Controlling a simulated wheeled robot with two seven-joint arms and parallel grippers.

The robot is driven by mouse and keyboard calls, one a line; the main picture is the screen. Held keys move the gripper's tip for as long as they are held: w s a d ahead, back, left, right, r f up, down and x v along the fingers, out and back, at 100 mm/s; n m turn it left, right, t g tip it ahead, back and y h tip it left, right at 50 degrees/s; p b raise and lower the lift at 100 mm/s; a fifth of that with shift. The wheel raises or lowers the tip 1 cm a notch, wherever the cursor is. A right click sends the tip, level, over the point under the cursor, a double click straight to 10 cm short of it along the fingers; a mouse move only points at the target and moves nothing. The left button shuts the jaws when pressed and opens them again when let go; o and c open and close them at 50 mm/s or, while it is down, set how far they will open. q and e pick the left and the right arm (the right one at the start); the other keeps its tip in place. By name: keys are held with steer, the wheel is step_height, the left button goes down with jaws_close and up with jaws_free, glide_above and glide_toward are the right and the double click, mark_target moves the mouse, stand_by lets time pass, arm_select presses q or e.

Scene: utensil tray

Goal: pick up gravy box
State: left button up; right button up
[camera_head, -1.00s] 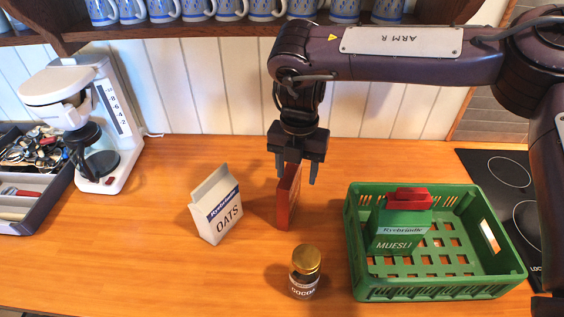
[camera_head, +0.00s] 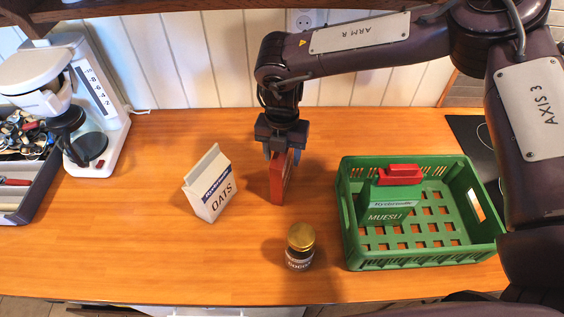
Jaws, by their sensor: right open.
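The thin red-orange box (camera_head: 277,184), likely the gravy box, stands upright on the wooden counter between the oats carton and the green crate. Its label is not readable from here. My right gripper (camera_head: 283,152) points down at its top, with the fingers on either side of the box's upper part. The gripper is open; whether a finger touches the box I cannot tell. My left gripper is not in view.
A white oats carton (camera_head: 209,184) stands left of the box. A cocoa jar (camera_head: 300,247) stands in front. A green crate (camera_head: 420,258) at right holds a green muesli box (camera_head: 392,199). A coffee maker (camera_head: 93,105) and utensil tray (camera_head: 38,192) are at left.

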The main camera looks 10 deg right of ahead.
steer(key=shift+f, duration=0.25)
jaws_close()
steer(key=shift+r, duration=0.15)
